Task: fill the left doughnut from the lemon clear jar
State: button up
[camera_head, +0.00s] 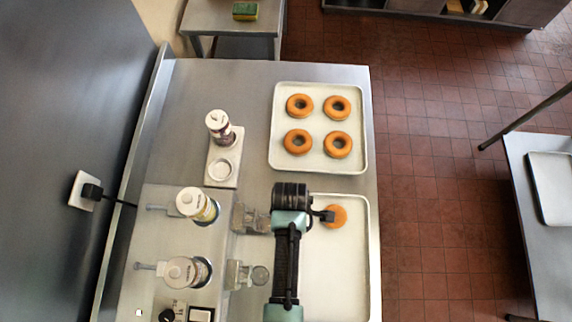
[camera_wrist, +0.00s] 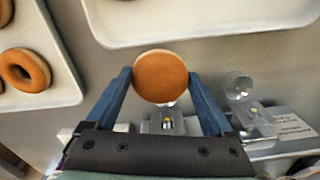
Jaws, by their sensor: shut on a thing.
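My gripper (camera_head: 327,216) is shut on a round brown doughnut without a hole (camera_head: 337,214), over the upper part of the near tray. In the wrist view the doughnut (camera_wrist: 160,76) sits between the tips of my two blue fingers. A jar with a white lid and yellowish contents (camera_head: 197,205) stands on the upper filling machine. A second white-lidded jar (camera_head: 184,272) stands on the lower one; its contents are hard to tell. Two clear-ended nozzles stick out to the right, the upper (camera_head: 250,219) and the lower (camera_head: 258,275). The jar labels are not readable.
Several ring doughnuts lie on the far tray (camera_head: 357,165). The near tray (camera_head: 342,290) is partly hidden by my arm. A dark-filled jar (camera_head: 219,127) stands in a holder with an empty round seat (camera_head: 222,169). The steel counter (camera_head: 185,100) is clear at the back left.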

jog(key=shift+d+r+p, duration=0.2)
jog(key=shift+r+p, duration=0.2)
jog(key=shift+r, duration=0.15)
jog(key=shift+d+r+p, duration=0.2)
jog(key=shift+r+p, duration=0.2)
jog(key=shift+r, duration=0.1)
jog(key=shift+d+r, duration=0.55)
jog(key=shift+r, duration=0.3)
